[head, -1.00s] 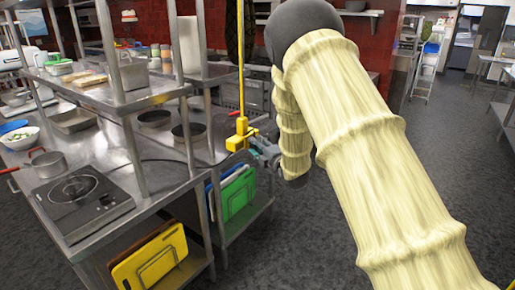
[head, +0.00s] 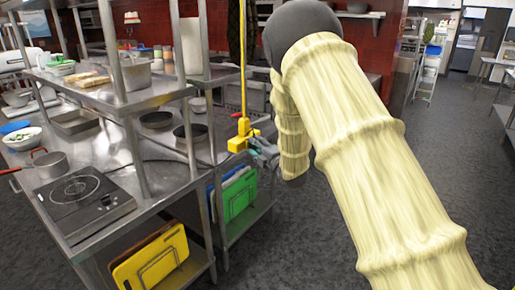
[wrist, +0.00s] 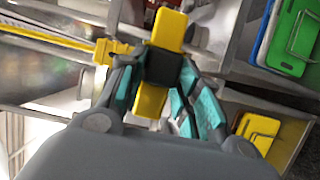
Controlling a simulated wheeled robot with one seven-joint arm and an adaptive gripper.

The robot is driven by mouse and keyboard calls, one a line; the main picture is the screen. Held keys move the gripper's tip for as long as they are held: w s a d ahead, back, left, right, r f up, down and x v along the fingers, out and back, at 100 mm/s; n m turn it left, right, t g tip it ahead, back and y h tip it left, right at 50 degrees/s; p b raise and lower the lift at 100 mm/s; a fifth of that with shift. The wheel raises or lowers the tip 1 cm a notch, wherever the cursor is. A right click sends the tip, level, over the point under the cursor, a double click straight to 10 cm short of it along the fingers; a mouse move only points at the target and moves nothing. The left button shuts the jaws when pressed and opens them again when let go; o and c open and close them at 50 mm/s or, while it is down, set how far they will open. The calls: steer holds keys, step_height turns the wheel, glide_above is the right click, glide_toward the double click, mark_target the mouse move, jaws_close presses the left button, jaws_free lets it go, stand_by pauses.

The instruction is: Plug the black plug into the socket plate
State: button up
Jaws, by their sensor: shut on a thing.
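A yellow socket plate (head: 237,144) is at the lower end of a yellow vertical pole, beside the steel counter's right end. It also shows in the wrist view (wrist: 171,28), above and below the black plug. The black plug (wrist: 160,66) is a dark block in front of the plate's middle. My gripper (wrist: 161,76), with teal finger pads, is shut on the plug. In the head view my gripper (head: 262,153) is just right of the plate. I cannot tell whether the plug touches the plate or is seated, as its front face is hidden.
The steel counter (head: 90,225) stands left, with an induction hob (head: 82,189), pots and metal posts close to the plate. Green (head: 240,194) and yellow (head: 150,258) boards stand on the lower shelf. A dark cord crosses the countertop. The floor at right is open.

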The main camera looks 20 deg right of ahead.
steer(key=o, duration=1.1)
steer(key=v, duration=1.2)
steer(key=s+f+m+g+h, duration=0.1)
steer(key=s+f+m+g, duration=0.25)
steer(key=s+f, duration=0.45)
steer(key=s+f+m+g+h, duration=0.2)
steer(key=s+f+m, duration=0.2)
steer(key=f, duration=0.8)
steer(key=s+f+m+g+h, duration=0.15)
steer(key=s+f+m, duration=0.35)
steer(key=f, duration=0.6)
steer(key=s+a+f+m+g, duration=0.1)
steer(key=s+f+m+g, duration=0.2)
steer(key=s, duration=0.8)
steer(key=s+a+f+m+g, duration=0.2)
steer(key=s+f, duration=0.4)
steer(key=s, duration=0.6)
steer(key=s+a+f+m+g, duration=0.2)
steer(key=s+f+m+g, duration=0.2)
steer(key=s, duration=0.7)
steer(key=shift+s+a+f+g, duration=0.25)
steer(key=shift+s+g, duration=0.15)
steer(key=shift+g, duration=0.3)
